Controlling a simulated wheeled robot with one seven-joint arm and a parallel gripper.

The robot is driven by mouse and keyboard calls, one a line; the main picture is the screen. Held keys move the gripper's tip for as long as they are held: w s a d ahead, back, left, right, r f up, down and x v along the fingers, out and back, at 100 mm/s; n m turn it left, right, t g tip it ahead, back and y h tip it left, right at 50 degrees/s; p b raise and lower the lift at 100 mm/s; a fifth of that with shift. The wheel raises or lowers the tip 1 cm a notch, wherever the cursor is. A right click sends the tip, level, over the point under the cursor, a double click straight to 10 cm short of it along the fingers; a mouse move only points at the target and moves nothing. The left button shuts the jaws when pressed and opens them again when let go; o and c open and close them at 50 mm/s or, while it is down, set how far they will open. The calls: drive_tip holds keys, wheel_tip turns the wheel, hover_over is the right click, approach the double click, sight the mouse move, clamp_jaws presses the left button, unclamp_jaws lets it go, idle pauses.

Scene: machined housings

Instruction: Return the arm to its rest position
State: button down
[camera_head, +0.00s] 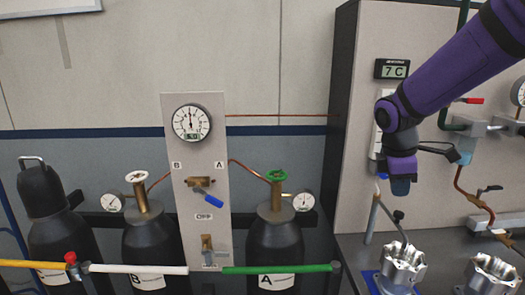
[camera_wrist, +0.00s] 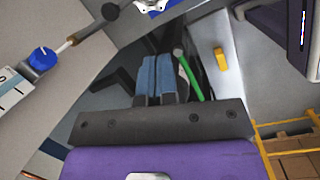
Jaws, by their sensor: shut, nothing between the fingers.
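My purple arm reaches in from the upper right in the head view, bent at the wrist. My gripper (camera_head: 401,187) hangs downward in front of the light grey panel, above the bench. In the wrist view the two blue-grey fingers (camera_wrist: 157,62) lie side by side, shut with nothing between them. A machined metal housing (camera_head: 404,265) sits on a blue base on the bench, below my gripper and apart from it. A second housing (camera_head: 492,274) is at the right edge. Part of a metal housing also shows at the top of the wrist view.
Gas cylinders with a green valve (camera_head: 277,176) and a white valve (camera_head: 136,177) stand at left, beside a gauge panel (camera_head: 196,250). A rail (camera_head: 275,269) runs before them. A thermometer display (camera_head: 392,69), pipes and a red-handled valve (camera_head: 473,100) are near my arm.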

drive_tip(key=s+a+r+m+t+y, duration=0.1)
drive_tip(key=s+r+m, duration=0.2)
drive_tip(key=s, duration=0.4)
drive_tip(key=s+a+r+m+t+y, duration=0.1)
drive_tip(key=s+r+m+t, duration=0.1)
drive_tip(key=s+m, duration=0.4)
drive_tip(key=s+r+m+t, duration=0.2)
drive_tip(key=s+r+m, duration=0.2)
drive_tip(key=s, duration=0.4)
drive_tip(key=shift+s+a+m+y, duration=0.4)
